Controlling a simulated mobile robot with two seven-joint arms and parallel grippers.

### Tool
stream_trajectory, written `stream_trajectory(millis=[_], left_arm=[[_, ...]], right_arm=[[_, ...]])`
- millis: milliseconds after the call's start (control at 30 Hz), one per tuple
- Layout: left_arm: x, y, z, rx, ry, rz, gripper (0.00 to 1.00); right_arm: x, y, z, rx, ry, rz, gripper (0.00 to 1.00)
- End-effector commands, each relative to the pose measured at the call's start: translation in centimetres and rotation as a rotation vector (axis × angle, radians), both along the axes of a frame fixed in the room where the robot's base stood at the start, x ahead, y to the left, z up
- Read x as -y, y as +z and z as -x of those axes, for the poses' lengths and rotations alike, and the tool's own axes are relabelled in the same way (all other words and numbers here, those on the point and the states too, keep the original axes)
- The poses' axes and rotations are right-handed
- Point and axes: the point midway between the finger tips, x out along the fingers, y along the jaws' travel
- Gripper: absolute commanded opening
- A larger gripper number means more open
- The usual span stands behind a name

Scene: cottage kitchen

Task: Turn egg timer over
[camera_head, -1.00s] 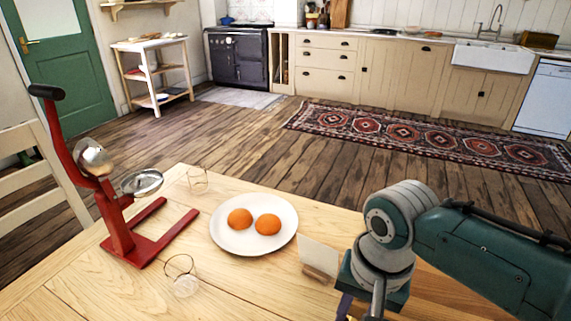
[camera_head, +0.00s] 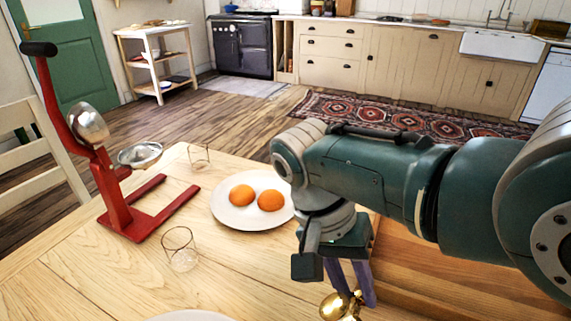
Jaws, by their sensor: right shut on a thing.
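My right gripper (camera_head: 356,300) points downward near the bottom of the view, over the right side of the table. Its two purple-grey fingers are shut on a shiny brass piece, which I take to be the egg timer (camera_head: 335,308). Only the rounded brass part shows between and beside the fingertips. The rest is cut off by the bottom edge, so I cannot tell which way up it is or whether it touches the table. My left gripper is not in view.
On the wooden table (camera_head: 110,285) are a red juicer press (camera_head: 118,205), a white plate (camera_head: 228,213) with two oranges (camera_head: 256,198), and two clear glasses (camera_head: 180,250) (camera_head: 199,158). Another plate rim (camera_head: 190,316) shows at the bottom. The front left tabletop is clear.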

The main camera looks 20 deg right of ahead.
Motion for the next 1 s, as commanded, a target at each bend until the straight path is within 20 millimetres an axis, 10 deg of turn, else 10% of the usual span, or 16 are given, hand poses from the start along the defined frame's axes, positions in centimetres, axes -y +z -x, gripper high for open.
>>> stream_trajectory(millis=[267, 300, 533, 1000], left_arm=[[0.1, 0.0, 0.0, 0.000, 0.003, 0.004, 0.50], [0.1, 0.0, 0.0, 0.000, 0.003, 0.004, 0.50], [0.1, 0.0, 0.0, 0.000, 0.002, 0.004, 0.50], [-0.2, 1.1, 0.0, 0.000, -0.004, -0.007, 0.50]], right_arm=[[0.0, -0.1, 0.0, 0.002, 0.000, -0.001, 0.00], [0.0, -0.1, 0.0, 0.002, 0.000, -0.001, 0.33], [0.0, -0.1, 0.0, 0.001, 0.000, 0.000, 0.59], [-0.6, 2.6, -0.9, 0.007, 0.000, -0.002, 0.60]])
